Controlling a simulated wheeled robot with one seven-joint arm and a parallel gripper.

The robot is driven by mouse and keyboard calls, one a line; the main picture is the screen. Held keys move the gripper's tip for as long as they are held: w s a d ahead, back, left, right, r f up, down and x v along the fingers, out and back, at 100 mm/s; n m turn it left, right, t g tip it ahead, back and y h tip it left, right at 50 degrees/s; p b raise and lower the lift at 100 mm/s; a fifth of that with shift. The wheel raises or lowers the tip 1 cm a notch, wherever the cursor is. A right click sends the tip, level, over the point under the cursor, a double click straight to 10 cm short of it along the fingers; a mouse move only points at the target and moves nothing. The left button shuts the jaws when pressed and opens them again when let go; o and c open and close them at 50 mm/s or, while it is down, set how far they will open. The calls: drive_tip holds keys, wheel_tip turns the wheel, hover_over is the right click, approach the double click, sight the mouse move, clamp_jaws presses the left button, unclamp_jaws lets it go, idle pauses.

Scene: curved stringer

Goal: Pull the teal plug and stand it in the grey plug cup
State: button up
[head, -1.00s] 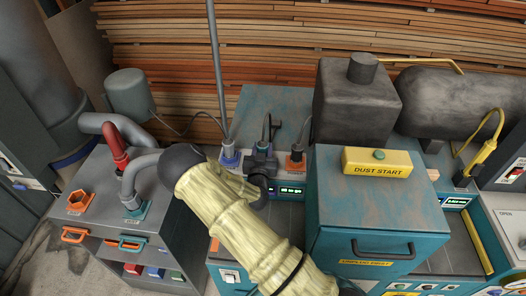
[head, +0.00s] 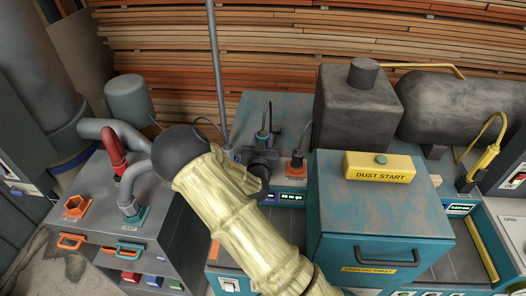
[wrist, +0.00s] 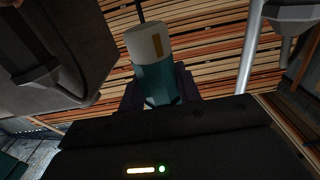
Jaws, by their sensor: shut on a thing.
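The teal plug (wrist: 157,82) is in the wrist view, a teal body with a pale cap and a dark cable rising from it. It sits between the dark fingers of my gripper (wrist: 160,98), which is shut on it. The plug's lower end is hidden by my gripper. In the head view my gripper (head: 262,162) is over the socket row on the teal bench, and the plug's dark cable (head: 266,117) rises behind it. I cannot tell whether the plug is still seated. I cannot make out the grey plug cup.
An orange socket and plug (head: 296,166) stand close to the right of my gripper. The teal cabinet with the yellow DUST START box (head: 379,176) is farther right. The grey cart (head: 104,227) on the left carries a red lever (head: 113,150) and grey hoses. A grey pole rises behind.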

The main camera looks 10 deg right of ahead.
sight(262, 135)
drive_tip(key=shift+r, duration=1.6)
